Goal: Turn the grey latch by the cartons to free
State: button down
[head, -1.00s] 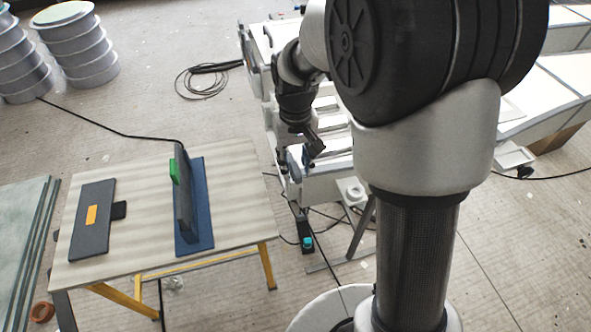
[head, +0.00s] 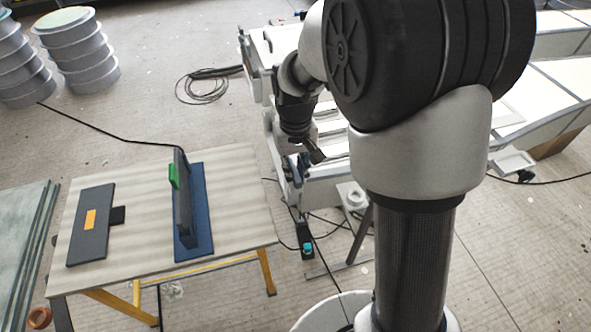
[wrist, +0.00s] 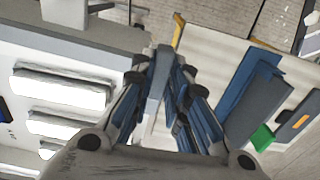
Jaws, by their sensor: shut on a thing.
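A grey bar (wrist: 160,72), which looks like the latch's handle, stands between my gripper's fingers in the wrist view. My gripper (wrist: 165,105) is shut on it, with blue-faced fingers on either side. In the head view my gripper (head: 305,162) is at the near left end of the white mould frame (head: 325,170), where the latch is too small and covered to make out. The latch's pivot and exact angle cannot be told. I cannot pick out any cartons with certainty.
A wooden-topped table (head: 140,225) with yellow legs stands to the left. It bears a blue stand with an upright dark plate (head: 182,200) and a flat dark panel (head: 92,222). Cables (head: 205,90) lie on the floor. Ribbed grey drums (head: 75,50) stand far left.

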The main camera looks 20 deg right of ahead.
jog(key=shift+n, duration=0.3)
dwell(0.5)
jog(key=n+p, duration=0.2)
jog(key=n, duration=0.1)
jog(key=shift+r+n+p, duration=0.1)
jog(key=shift+n+p, duration=0.2)
jog(key=n+p, duration=0.2)
jog(key=n, duration=0.2)
jog(key=shift+n, duration=0.3)
jog(key=n+p, duration=0.1)
jog(key=n, duration=0.3)
jog(key=shift+n+p, duration=0.3)
jog(key=shift+p, duration=0.05)
jog(key=shift+n+p, duration=0.6)
jog(key=shift+n, duration=1.6)
jog(key=c, duration=1.6)
grip_release()
jog(key=shift+o, duration=0.2)
